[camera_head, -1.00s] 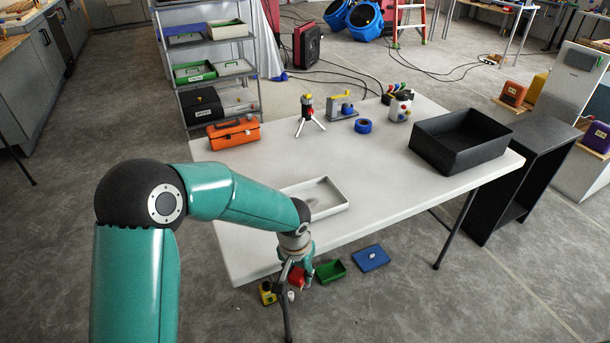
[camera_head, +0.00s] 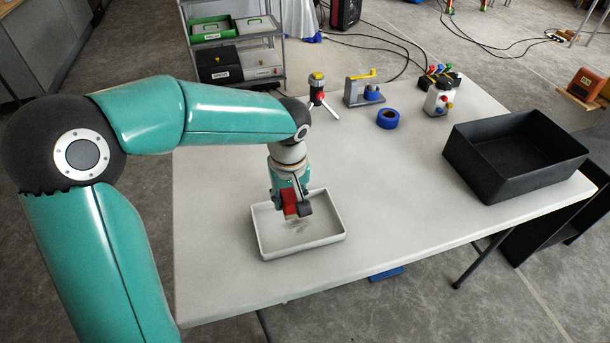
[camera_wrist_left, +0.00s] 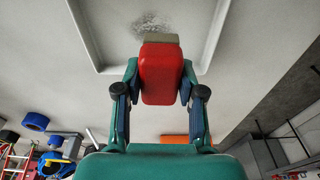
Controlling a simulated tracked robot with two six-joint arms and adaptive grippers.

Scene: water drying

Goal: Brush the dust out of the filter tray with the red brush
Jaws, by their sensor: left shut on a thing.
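The filter tray (camera_head: 262,240) is a shallow white rectangular tray on the near part of the white table. A grey patch of dust (camera_head: 299,226) lies on its floor; it also shows in the left wrist view (camera_wrist_left: 150,22). My left gripper (camera_head: 291,203) is over the tray, pointing down. It is shut on the red brush (camera_wrist_left: 160,75), whose pale head points at the dust. The brush also shows in the head view (camera_head: 289,200). I cannot tell whether the bristles touch the tray floor. My right gripper is not in view.
A deep black bin (camera_head: 515,160) stands at the table's right. A blue tape roll (camera_head: 388,119), a small tripod device (camera_head: 317,90), a grey fixture with a yellow lever (camera_head: 365,88) and a white device with knobs (camera_head: 438,98) stand along the back.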

